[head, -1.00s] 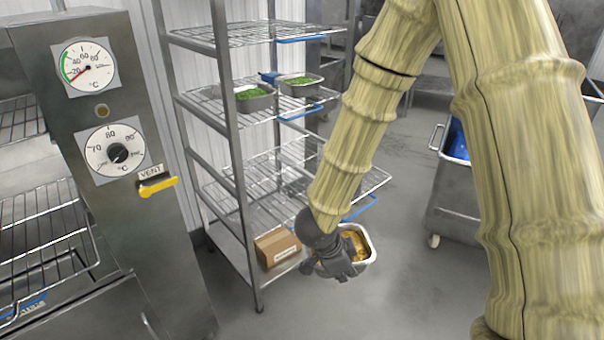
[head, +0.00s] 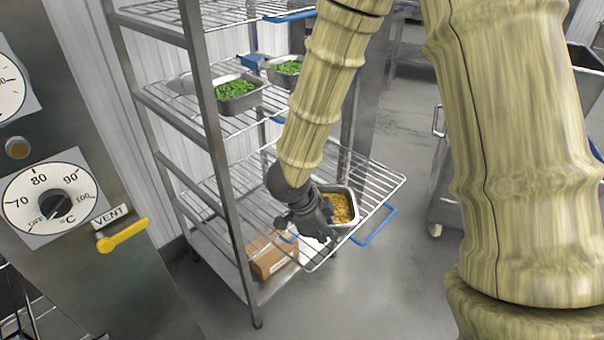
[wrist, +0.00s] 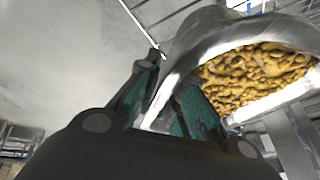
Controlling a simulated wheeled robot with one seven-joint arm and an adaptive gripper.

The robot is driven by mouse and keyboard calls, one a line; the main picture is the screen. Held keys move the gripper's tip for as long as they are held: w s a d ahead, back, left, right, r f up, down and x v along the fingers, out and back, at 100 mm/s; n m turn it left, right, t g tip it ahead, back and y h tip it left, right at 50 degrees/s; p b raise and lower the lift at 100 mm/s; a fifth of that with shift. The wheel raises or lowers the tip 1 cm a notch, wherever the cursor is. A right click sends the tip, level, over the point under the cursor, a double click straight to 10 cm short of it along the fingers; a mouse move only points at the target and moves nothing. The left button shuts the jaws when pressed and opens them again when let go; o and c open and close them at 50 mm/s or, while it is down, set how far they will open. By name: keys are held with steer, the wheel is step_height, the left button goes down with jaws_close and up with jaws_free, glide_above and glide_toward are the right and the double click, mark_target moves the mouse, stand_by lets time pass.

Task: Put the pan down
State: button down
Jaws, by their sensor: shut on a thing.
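The pan (head: 343,204) is a small metal tray filled with yellow-brown food. In the head view it is at the pulled-out wire shelf (head: 375,182) of the rack, over its front part. I cannot tell whether it touches the wires. My gripper (head: 318,222) is shut on the pan's rim at its left side. In the wrist view the pan (wrist: 190,50) fills the upper right, its rim between my fingers (wrist: 168,108). The gripper hides part of the pan's near side in the head view.
Two pans of green food (head: 238,104) (head: 288,67) stand on the shelf above. A cardboard box (head: 270,254) is on the bottom shelf. A rack post (head: 215,150) stands left of my gripper. A control panel with a yellow vent handle (head: 122,236) is at left.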

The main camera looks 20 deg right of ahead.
mark_target(323, 185)
steer(key=w+d, duration=0.3)
steer(key=w, duration=0.1)
steer(key=w+d+f+p, duration=0.1)
steer(key=w+d, duration=0.2)
steer(key=w, duration=0.1)
steer(key=w+d+p, duration=0.1)
steer(key=w+d, duration=0.2)
steer(key=w, duration=0.2)
steer(key=shift+w+d+f, duration=0.1)
steer(key=shift+f, duration=0.1)
steer(key=shift+f+p, duration=0.4)
steer(key=shift+f, duration=1.35)
steer(key=c, duration=1.8)
jaws_free()
steer(key=shift+o, duration=0.2)
steer(key=v, duration=1.2)
steer(key=shift+f, duration=0.1)
